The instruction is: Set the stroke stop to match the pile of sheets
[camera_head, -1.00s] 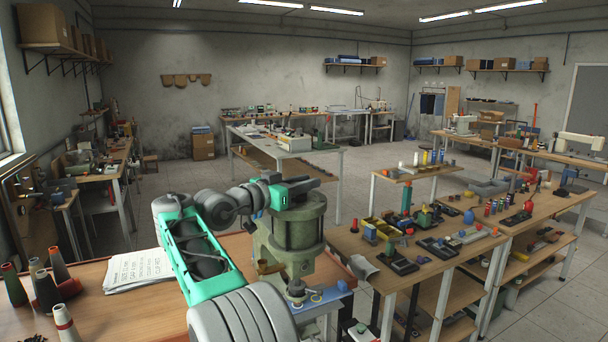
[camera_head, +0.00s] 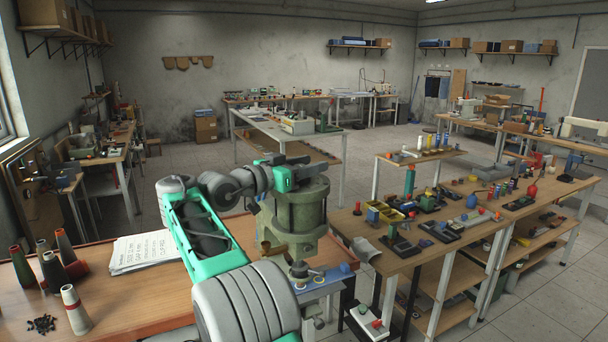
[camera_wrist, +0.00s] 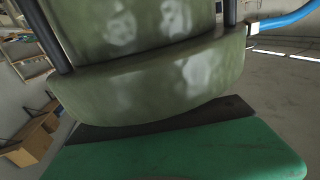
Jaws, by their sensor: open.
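A green cylindrical press head (camera_head: 302,222) stands at the right end of the near wooden bench. Which part is the stroke stop I cannot tell. White printed sheets (camera_head: 143,250) lie on the bench, left of my arm.
Several cone-shaped spools (camera_head: 75,310) and small black pieces (camera_head: 42,323) are on the near bench (camera_head: 140,315). A bench crowded with small parts (camera_head: 345,222) stands to the right. A blue hose (camera_wrist: 285,20) shows in the wrist view. Open floor (camera_head: 175,185) lies beyond.

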